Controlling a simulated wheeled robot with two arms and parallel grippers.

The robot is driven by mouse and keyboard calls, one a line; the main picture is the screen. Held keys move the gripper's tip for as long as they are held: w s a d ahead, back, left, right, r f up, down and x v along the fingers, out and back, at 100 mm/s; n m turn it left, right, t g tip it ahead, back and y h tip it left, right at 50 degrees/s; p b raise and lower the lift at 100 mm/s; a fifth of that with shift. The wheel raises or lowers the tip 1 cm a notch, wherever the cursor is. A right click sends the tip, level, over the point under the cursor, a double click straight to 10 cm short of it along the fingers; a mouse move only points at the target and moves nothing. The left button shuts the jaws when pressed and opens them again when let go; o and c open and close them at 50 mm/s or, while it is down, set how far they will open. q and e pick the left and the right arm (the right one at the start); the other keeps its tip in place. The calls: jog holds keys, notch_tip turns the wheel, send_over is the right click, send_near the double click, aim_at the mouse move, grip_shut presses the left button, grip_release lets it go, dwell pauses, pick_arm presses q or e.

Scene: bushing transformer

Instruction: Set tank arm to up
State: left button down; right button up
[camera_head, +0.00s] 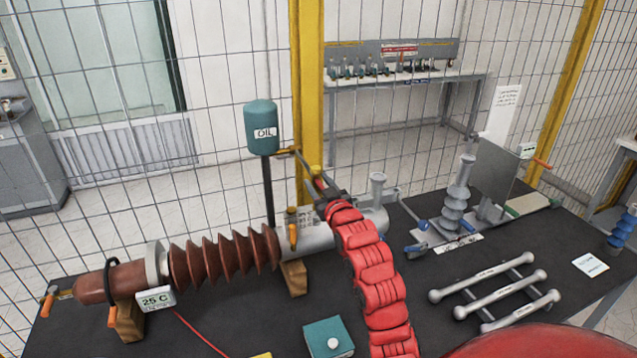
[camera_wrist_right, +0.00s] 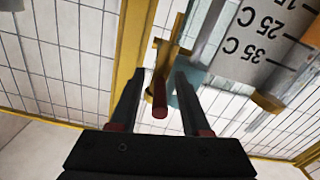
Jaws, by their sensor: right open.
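The teal oil tank (camera_head: 261,127), labelled OIL, stands on a dark post behind the transformer bushing. A short brass-coloured arm (camera_head: 285,152) sticks out to the right just under the tank, and its far end runs toward my right gripper (camera_head: 319,184). In the right wrist view the right gripper (camera_wrist_right: 158,82) is open. A dark red handle (camera_wrist_right: 159,98) on a brass bracket (camera_wrist_right: 167,47) shows between its two fingers, with a visible gap on each side. I cannot tell how deep the handle sits between the fingers. My left gripper is not in view.
The brown ribbed bushing (camera_head: 222,258) with its grey cylinder lies along the dark table (camera_head: 425,290). A temperature scale plate (camera_wrist_right: 262,40) is close to the right finger in the wrist view. A yellow post (camera_head: 307,60) and wire fence stand behind. Grey rods (camera_head: 487,285) lie at right.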

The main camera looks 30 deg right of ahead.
grip_shut()
dwell(1.4)
